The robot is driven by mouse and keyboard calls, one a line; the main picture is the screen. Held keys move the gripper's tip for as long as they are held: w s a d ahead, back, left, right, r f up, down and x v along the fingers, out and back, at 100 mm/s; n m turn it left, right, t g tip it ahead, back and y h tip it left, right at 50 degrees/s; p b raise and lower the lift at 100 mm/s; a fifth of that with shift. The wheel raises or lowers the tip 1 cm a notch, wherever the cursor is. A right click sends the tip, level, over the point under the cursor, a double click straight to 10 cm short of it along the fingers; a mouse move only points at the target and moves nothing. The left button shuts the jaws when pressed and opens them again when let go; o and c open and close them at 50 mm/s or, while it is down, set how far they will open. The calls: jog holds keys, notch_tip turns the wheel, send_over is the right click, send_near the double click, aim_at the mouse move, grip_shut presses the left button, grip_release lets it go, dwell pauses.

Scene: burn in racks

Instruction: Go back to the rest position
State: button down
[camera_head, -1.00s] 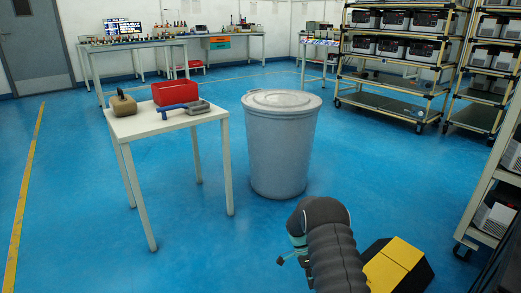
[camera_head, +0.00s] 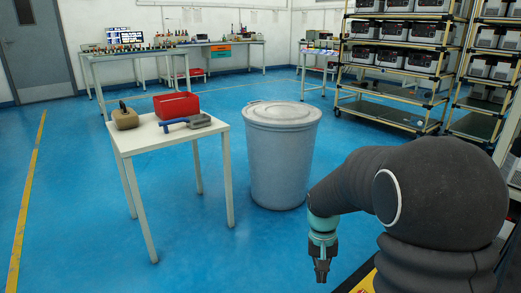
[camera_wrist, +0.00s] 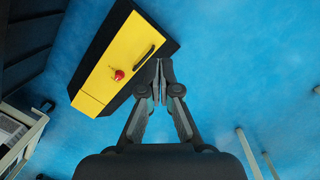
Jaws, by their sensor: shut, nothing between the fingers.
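My gripper (camera_head: 321,271) hangs pointing down at the lower right of the head view, in front of the grey bin and above the blue floor. Its fingers are shut and hold nothing. In the wrist view my gripper (camera_wrist: 160,82) shows with its fingertips together over the blue floor. The yellow and black top of my base, with a red button, lies beside the fingertips in that view. My arm is bent, with a large dark elbow at the right of the head view.
A white table (camera_head: 150,139) at left holds a tan container (camera_head: 125,118), a red box (camera_head: 176,105) and a blue-and-grey tool (camera_head: 187,123). A lidded grey bin (camera_head: 281,160) stands right of it. Racks (camera_head: 400,70) of units line the right. Floor (camera_head: 90,230) at left is clear.

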jog(key=s+r+n+t+p, duration=0.1)
jog(key=s+r+t+p, duration=0.4)
jog(key=s+r, duration=1.4)
notch_tip(320, 180, up, 3)
jog(key=shift+a+n+t+y, duration=0.2)
jog(key=shift+n+t+y, duration=0.2)
jog(key=shift+t, duration=0.7)
